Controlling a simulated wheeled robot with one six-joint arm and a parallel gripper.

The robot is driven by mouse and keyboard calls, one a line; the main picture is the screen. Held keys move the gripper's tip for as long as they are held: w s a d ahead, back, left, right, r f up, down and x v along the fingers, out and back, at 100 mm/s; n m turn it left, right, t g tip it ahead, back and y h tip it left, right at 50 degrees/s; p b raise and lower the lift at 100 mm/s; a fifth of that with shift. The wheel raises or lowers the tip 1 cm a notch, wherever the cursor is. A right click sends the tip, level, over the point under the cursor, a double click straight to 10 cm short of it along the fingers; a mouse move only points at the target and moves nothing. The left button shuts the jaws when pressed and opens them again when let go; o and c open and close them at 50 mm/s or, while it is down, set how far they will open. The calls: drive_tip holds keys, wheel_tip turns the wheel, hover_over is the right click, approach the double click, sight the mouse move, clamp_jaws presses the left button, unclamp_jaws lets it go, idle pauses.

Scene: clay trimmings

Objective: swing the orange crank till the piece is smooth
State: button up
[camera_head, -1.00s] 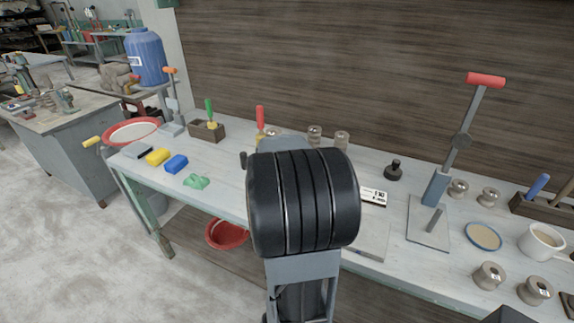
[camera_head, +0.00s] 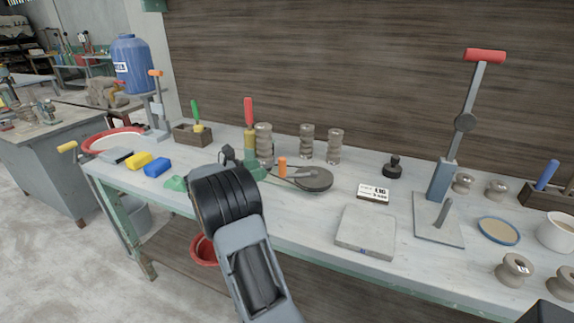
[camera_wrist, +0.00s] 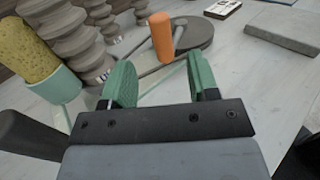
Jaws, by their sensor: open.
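The orange crank handle (camera_head: 282,165) stands upright beside a dark round disc (camera_head: 314,180) on the bench, with thin metal rods between them. My gripper (camera_wrist: 155,82) is open, with nothing between the fingers. In the head view, my dark wrist hides most of the gripper. I cannot tell which thing is the piece, or how smooth it is.
Ribbed grey clay columns (camera_head: 307,144) stand close behind the crank. A yellow sponge in a green cup (camera_wrist: 60,80) is near my left finger. A grey slab (camera_head: 366,231) and label card (camera_head: 373,192) lie right. A red-handled press (camera_head: 463,125) stands further right.

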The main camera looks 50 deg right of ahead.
drive_tip(key=x, duration=1.1)
clamp_jaws()
idle(0.3)
